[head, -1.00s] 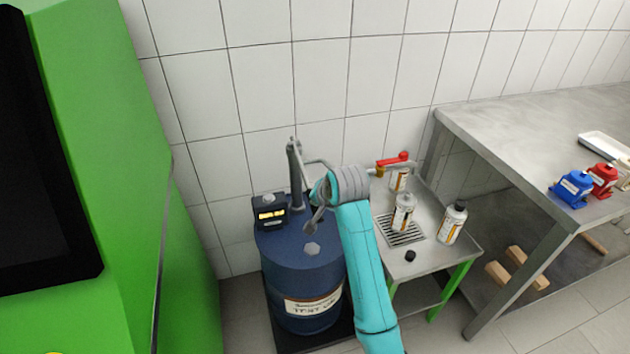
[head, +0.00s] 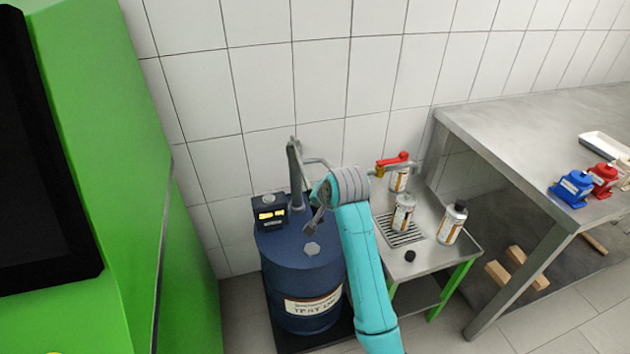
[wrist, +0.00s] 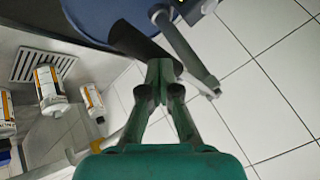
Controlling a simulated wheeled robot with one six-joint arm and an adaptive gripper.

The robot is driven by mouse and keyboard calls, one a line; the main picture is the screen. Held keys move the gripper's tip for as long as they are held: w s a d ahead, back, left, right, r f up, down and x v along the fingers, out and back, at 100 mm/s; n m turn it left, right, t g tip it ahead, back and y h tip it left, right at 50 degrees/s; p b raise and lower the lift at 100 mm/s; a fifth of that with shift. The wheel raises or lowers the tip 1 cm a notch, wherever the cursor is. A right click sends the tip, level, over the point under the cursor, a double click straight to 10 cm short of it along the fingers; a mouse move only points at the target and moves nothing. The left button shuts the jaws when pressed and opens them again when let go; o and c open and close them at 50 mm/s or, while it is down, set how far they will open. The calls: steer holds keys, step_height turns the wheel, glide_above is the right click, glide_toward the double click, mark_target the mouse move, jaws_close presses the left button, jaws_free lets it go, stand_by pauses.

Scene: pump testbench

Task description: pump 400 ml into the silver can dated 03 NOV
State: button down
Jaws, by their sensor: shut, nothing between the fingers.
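My gripper (wrist: 160,72) is shut and empty in the wrist view, with its tips at a dark cylindrical grip (wrist: 143,44) by a grey pump bar (wrist: 183,50). I cannot tell whether they touch. In the head view my wrist hides part of the pump (head: 296,175) on the blue drum (head: 302,275). A silver can (head: 403,214) stands upright on the drain grate (head: 402,238). A black-capped can (head: 452,222) stands to its right, and another can (head: 398,181) stands behind, near the red-handled valve (head: 393,160). The dates are too small to read.
A black display box (head: 270,212) with a lit readout sits on the drum. A loose black cap (head: 410,256) lies on the steel stand (head: 435,262). A workbench (head: 510,140) at right holds blue and red items. A green cabinet (head: 130,200) stands at left.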

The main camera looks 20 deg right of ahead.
step_height(320, 180, up, 10)
steer(key=w, duration=0.1)
stand_by(1.6)
steer(key=r, duration=0.5)
steer(key=shift+w, duration=0.3)
stand_by(1.0)
